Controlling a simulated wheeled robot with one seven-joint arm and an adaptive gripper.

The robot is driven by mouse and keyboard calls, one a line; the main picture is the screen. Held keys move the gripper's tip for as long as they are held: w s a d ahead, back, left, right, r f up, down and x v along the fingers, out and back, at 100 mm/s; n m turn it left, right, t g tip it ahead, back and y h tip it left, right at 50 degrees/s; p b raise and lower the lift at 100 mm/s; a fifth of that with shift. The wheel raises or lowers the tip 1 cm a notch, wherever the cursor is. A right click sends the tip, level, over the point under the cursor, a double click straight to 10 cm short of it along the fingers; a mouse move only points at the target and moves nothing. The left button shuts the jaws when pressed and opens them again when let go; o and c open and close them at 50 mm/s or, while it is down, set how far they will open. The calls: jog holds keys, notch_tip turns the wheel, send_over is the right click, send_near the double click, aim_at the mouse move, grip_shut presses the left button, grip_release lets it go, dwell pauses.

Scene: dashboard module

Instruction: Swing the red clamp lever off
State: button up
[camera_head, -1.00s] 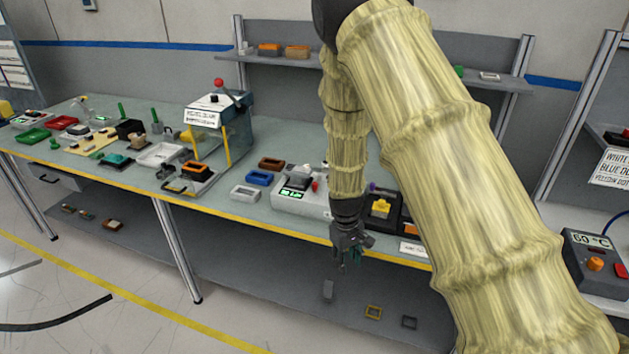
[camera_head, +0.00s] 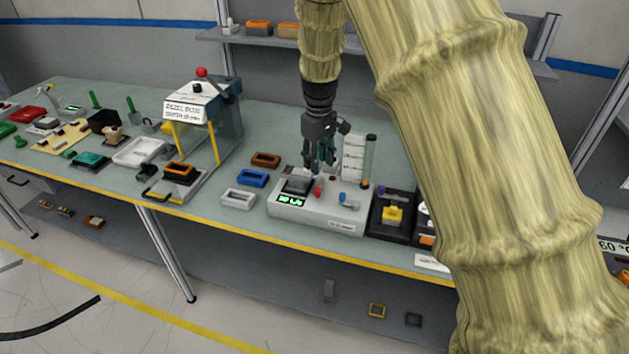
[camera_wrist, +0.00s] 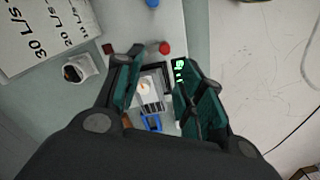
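The red clamp lever (camera_head: 318,192) is a small red piece on top of a white bench device (camera_head: 330,213), just right of a grey block in a dark frame (camera_head: 297,184). In the wrist view, a red rounded knob (camera_wrist: 165,47) shows just beyond the fingertips, beside the dark frame. My gripper (camera_head: 319,170) hangs over the device, pointing down, just above the lever. In the wrist view my gripper (camera_wrist: 154,62) has its teal-padded fingers apart with nothing between them. I cannot tell how far above the lever it is.
A blue knob (camera_head: 348,199) sits on the device's right part. A white labelled board (camera_head: 357,158) stands behind it. Blue (camera_head: 252,178), brown (camera_head: 266,160) and white (camera_head: 239,198) frames lie left. A black fixture with a yellow part (camera_head: 392,214) is at right.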

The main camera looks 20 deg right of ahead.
aim_at(318, 189)
jog(key=shift+s+f, duration=0.3)
jog(key=shift+f, duration=0.05)
jog(key=shift+s+a+f+p, duration=0.1)
jog(key=shift+s+f+p, duration=0.3)
jog(key=shift+f, duration=0.2)
jog(key=shift+s+a+f+p, duration=0.1)
jog(key=shift+s+f+p, duration=0.15)
jog(key=shift+f+p, duration=0.3)
jog(key=f, duration=0.1)
jog(key=w+f, duration=0.1)
jog(key=f, duration=0.1)
jog(key=f+p, duration=0.1)
jog(key=shift+w+f, duration=0.25)
jog(key=shift+w, duration=0.05)
jog(key=shift+s+f+p, duration=0.3)
jog(key=shift+s+f, duration=0.2)
jog(key=shift+f, duration=0.15)
jog(key=shift+w+f, duration=0.3)
jog(key=shift+f, duration=0.3)
jog(key=shift+s+r, duration=0.15)
jog(key=shift+r, duration=0.05)
grip_shut()
